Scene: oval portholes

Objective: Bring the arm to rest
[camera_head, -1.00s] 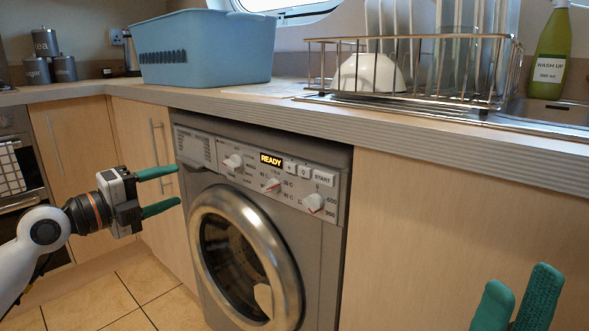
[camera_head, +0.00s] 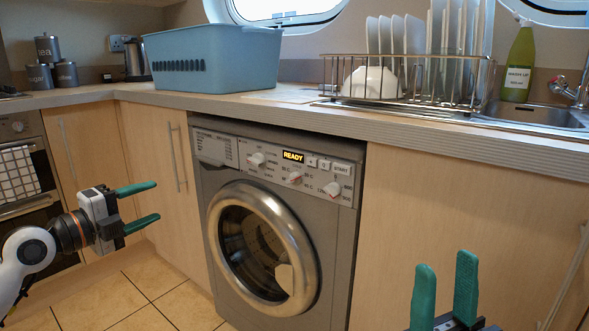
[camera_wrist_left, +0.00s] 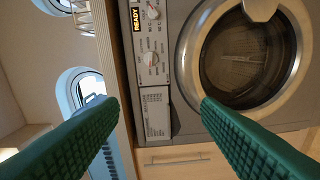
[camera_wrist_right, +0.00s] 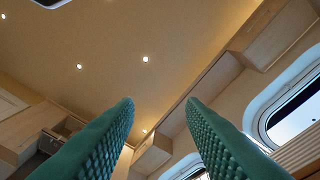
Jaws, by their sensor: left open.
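My left gripper (camera_head: 146,206) reaches in from the left, in front of the cupboard left of the washing machine. Its green fingers are apart with nothing between them; they also show apart in the left wrist view (camera_wrist_left: 160,104). My right gripper (camera_head: 445,285) is at the lower right, fingers pointing up, in front of the plain cupboard panel. Its fingers are apart and empty, and the right wrist view (camera_wrist_right: 160,104) shows only ceiling and wall between them. The grey washing machine (camera_head: 282,168) has its round door (camera_head: 262,248) shut and a display (camera_head: 293,156) reading READY.
The worktop (camera_head: 420,133) runs above the machine. On it stand a blue basket (camera_head: 210,60), a wire dish rack (camera_head: 400,85) with plates and a bowl, and a green bottle (camera_head: 518,65) by the sink (camera_head: 535,115). The tiled floor (camera_head: 150,298) is clear.

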